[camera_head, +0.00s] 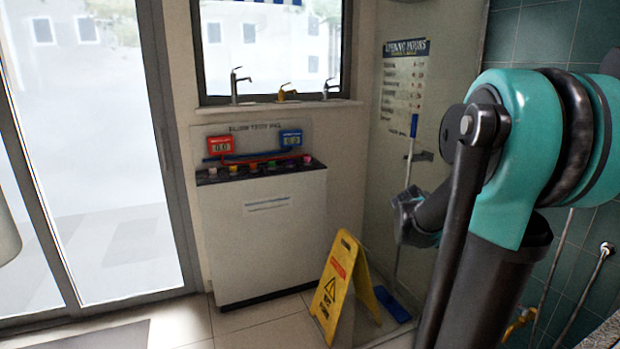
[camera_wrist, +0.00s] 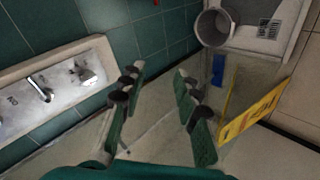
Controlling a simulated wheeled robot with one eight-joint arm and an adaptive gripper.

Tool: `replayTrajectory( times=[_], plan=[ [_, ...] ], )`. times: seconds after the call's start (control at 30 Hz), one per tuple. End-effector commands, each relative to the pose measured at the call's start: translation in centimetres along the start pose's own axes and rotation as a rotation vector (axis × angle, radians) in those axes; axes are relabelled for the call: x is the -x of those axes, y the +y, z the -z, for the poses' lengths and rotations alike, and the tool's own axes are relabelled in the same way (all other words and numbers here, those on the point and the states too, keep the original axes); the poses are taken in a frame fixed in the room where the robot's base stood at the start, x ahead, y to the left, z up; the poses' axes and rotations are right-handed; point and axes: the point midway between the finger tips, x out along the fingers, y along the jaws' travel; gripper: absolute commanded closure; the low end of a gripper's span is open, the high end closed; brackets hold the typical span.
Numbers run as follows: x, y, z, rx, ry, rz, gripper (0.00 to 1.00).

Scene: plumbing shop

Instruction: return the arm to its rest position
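My arm (camera_head: 515,150) fills the right side of the head view, with a large teal joint and dark links bent downward. Its far end, a small grey-blue part near the yellow sign, is partly hidden behind a dark link, and I cannot make out fingers there. In the wrist view my gripper (camera_wrist: 158,84) shows two green and dark fingers standing well apart. It is open, with nothing between the fingers and only the floor visible below.
A yellow folding floor sign (camera_head: 336,283) stands left of my arm; it also shows in the wrist view (camera_wrist: 252,112). A white cabinet (camera_head: 262,235) stands under the window. A basin with a tap (camera_wrist: 48,92) is along the tiled wall.

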Motion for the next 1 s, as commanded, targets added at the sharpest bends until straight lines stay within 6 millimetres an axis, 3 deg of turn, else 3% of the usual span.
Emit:
replayTrajectory(
  times=[0.03, 0.2, 0.3, 0.43, 0.6, 1.0],
  plan=[
    [1.2, -2.8, -2.1, -0.025, 0.002, 0.075, 0.68],
    [5.1, -11.8, -8.7, -0.106, -0.010, 0.332, 0.68],
    [7.4, -16.4, -12.2, -0.143, -0.022, 0.472, 0.68],
    [9.9, -20.8, -15.7, -0.175, -0.038, 0.614, 0.68],
    [11.7, -23.4, -18.0, -0.194, -0.050, 0.706, 0.68],
    [11.8, -23.6, -18.1, -0.195, -0.051, 0.713, 0.68]
  ],
)
